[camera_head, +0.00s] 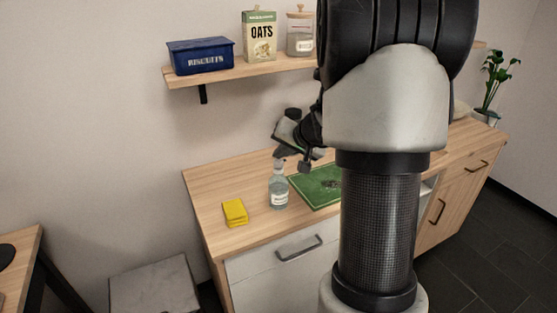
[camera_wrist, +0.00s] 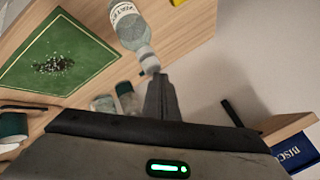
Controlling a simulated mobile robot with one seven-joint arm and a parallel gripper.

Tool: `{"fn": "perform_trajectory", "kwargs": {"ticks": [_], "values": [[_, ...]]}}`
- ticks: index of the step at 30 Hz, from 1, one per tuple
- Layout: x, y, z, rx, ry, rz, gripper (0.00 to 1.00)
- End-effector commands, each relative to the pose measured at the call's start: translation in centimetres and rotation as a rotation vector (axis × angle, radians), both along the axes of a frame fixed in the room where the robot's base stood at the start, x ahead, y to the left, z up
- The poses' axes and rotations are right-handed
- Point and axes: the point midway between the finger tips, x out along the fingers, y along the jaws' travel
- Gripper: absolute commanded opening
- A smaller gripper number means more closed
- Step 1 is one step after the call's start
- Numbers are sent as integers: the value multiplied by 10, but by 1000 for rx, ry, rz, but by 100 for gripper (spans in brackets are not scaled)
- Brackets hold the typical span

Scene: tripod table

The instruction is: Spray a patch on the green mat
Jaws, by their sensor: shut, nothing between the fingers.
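A clear spray bottle (camera_head: 278,192) with a white label stands upright on the wooden counter, left of the green mat (camera_head: 300,187). The mat lies flat and bears a speckled dark patch (camera_head: 331,184); my arm hides the mat's right part in the head view. The wrist view shows the bottle (camera_wrist: 130,28), the mat (camera_wrist: 95,42) and the patch (camera_wrist: 55,64). My gripper (camera_wrist: 160,82) is shut and empty, its fingertips close to the bottle's spray head. I cannot tell whether they touch it.
A folded yellow cloth (camera_head: 235,212) lies on the counter left of the bottle. Above, a wall shelf (camera_head: 240,72) holds a blue biscuit tin (camera_head: 201,56), an oats box (camera_head: 259,37) and a jar (camera_head: 300,36).

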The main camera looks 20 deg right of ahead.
Motion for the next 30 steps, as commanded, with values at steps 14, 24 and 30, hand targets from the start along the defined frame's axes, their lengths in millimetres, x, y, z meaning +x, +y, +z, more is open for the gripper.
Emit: {"fn": "perform_trajectory", "kwargs": {"ticks": [14, 24, 30], "values": [[0, 0, 12, -2, -1, 1, 0], [0, 0, 47, -2, -1, 1, 0], [0, 0, 64, -2, 0, 0, 0]]}}
